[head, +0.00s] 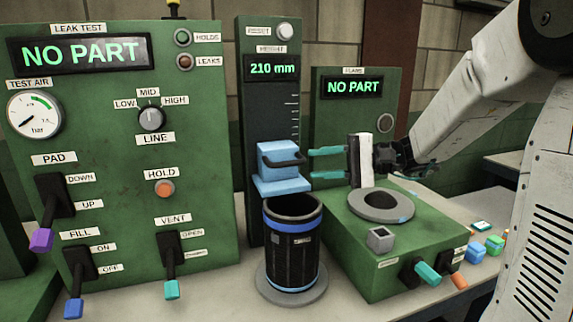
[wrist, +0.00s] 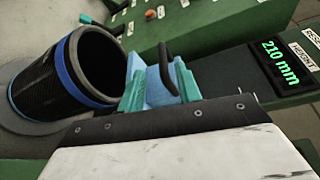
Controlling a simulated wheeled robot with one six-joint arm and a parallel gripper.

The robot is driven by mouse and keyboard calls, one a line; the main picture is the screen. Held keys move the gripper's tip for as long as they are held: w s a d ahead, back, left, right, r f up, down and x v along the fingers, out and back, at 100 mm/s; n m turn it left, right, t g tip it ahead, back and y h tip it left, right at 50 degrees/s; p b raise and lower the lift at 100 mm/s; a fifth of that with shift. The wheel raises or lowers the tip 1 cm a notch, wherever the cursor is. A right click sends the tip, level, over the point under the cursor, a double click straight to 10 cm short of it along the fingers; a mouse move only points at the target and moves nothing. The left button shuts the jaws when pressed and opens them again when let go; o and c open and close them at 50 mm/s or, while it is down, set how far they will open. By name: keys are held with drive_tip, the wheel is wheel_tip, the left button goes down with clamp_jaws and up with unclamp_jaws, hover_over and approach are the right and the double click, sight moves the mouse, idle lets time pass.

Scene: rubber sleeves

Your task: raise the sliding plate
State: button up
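The sliding plate (head: 282,187) is a light blue plate under a blue block with a dark handle (head: 288,161), on the dark height column (head: 255,120). It sits just above the open top of a black sleeve (head: 292,245) with blue bands. The height display (head: 272,68) reads 210 mm. My gripper (head: 328,163) is open to the right of the handle, its teal fingers one above the other and pointing at it, apparently just short of it. In the wrist view the handle (wrist: 166,70) and blue block show between and beyond the fingers (wrist: 158,92). Nothing is held.
The sleeve stands on a round grey base (head: 292,290). On the left is the leak test panel (head: 120,215) with levers. On the right, below my gripper, is a green box with a grey ring (head: 382,206) and small levers. Small coloured blocks (head: 485,246) lie far right.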

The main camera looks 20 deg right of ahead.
sight(295, 163)
drive_tip(key=shift+w, duration=0.3)
drive_tip(key=x, duration=0.7)
drive_tip(key=shift+a+r, duration=0.15)
drive_tip(key=shift+a, duration=0.05)
clamp_jaws()
drive_tip(key=shift+w+r, duration=0.1)
